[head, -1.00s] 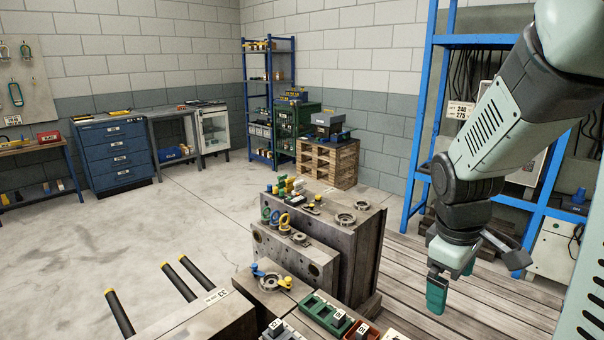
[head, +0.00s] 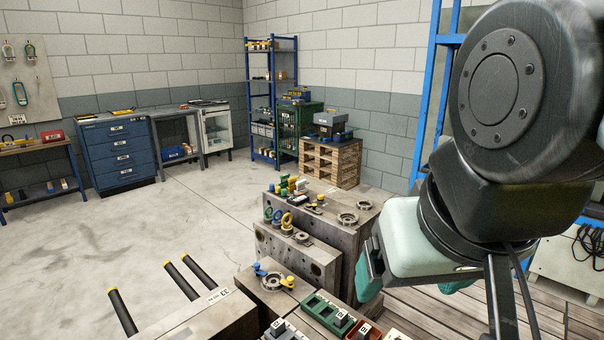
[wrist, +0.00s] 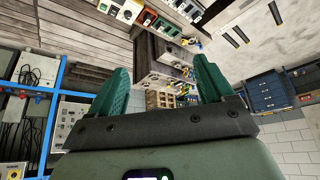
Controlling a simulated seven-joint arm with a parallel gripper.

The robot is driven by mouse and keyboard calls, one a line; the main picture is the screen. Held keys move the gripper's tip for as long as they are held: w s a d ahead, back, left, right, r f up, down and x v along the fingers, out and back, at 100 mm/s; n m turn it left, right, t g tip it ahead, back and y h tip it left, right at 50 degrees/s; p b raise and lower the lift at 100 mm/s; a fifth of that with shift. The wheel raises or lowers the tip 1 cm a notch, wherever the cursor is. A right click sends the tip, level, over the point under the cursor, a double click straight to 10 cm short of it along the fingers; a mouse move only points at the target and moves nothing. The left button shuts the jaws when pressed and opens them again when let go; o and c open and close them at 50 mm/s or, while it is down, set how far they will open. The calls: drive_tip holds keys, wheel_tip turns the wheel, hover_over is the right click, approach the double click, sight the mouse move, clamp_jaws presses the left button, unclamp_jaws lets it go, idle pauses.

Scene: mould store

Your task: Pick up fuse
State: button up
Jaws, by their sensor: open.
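My gripper (wrist: 161,66) is open and empty, its two green fingers spread wide in the wrist view. I cannot single out the fuse for certain. Small dark labelled pieces sit in a green tray (head: 316,304) and a red tray (head: 373,326) at the bottom of the head view. Several small coloured pieces (head: 291,187) stand on the tall block (head: 345,239) behind. Nothing touches the fingers.
Coloured rings (head: 286,219) hang on the tall block's front step. A metal ring with blue and yellow clips (head: 273,281) lies nearer. Black rods (head: 122,311) stick out at the left. A blue rack (head: 422,110) stands at the right. The floor at left is clear.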

drive_tip(key=shift+c, duration=0.8)
drive_tip(key=w+d+f+m+g+y, duration=0.25)
drive_tip(key=w+d+f+m, duration=0.45)
drive_tip(key=w+f+m, duration=0.6)
drive_tip(key=d+f+m+g, duration=0.1)
drive_tip(key=d+f+m, duration=0.3)
drive_tip(key=f, duration=0.3)
drive_tip(key=s+d+f+m+g+h, duration=0.1)
drive_tip(key=d+f+m, duration=0.4)
drive_tip(key=f, duration=0.3)
drive_tip(key=d+f+m+g+h, duration=0.1)
drive_tip(key=d+f+m, duration=0.3)
drive_tip(key=f, duration=0.3)
drive_tip(key=shift+s+d+f+m+h, duration=0.3)
drive_tip(key=shift+s+d+m, duration=0.1)
drive_tip(key=shift+m, duration=0.1)
drive_tip(key=f, duration=0.5)
drive_tip(key=shift+w+d+f, duration=0.3)
